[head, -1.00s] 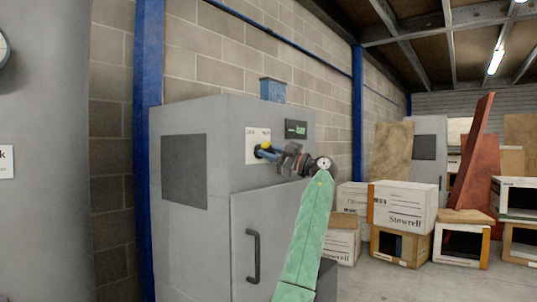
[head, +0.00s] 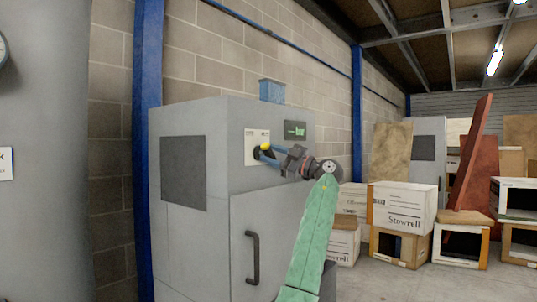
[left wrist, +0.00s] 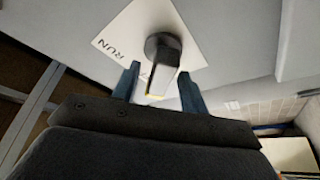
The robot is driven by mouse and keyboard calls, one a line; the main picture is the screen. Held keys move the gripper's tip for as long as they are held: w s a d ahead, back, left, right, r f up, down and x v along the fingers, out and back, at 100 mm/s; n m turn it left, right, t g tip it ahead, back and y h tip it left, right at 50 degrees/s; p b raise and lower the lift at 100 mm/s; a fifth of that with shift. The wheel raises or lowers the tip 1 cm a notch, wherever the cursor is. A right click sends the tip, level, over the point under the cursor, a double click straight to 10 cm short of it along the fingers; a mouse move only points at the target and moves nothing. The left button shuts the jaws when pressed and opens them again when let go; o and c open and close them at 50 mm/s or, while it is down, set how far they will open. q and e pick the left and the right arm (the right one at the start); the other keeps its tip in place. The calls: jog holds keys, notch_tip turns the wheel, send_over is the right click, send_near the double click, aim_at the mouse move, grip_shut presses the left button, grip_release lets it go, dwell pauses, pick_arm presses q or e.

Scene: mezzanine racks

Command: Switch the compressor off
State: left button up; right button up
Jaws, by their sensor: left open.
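The compressor (head: 222,216) is a grey cabinet against the block wall. Its black rotary switch (head: 257,153), with a yellow mark, sits on a white plate (head: 250,134) on the upper front. My left gripper (head: 274,154) is just right of the switch, open, its fingers pointing at it. In the left wrist view, the open left gripper (left wrist: 158,72) has one finger on each side of the switch's yellow-tipped handle (left wrist: 163,55), with gaps visible. "RUN" is printed on the plate's left in that view; other lettering is partly hidden. My right gripper is not in view.
A dark display (head: 295,130) with green text is right of the plate. A black door handle (head: 252,257) sticks out below. Cardboard boxes (head: 402,206) and red boards (head: 470,160) stand on the right. Bare floor shows in front of the boxes.

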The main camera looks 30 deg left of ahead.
aim_at(272, 154)
pick_arm(q)
jog(key=v, duration=0.5)
jog(key=shift+p, duration=0.4)
jog(key=shift+w+d+f, duration=0.1)
jog(key=shift+d+f, duration=0.1)
jog(key=shift+d, duration=0.3)
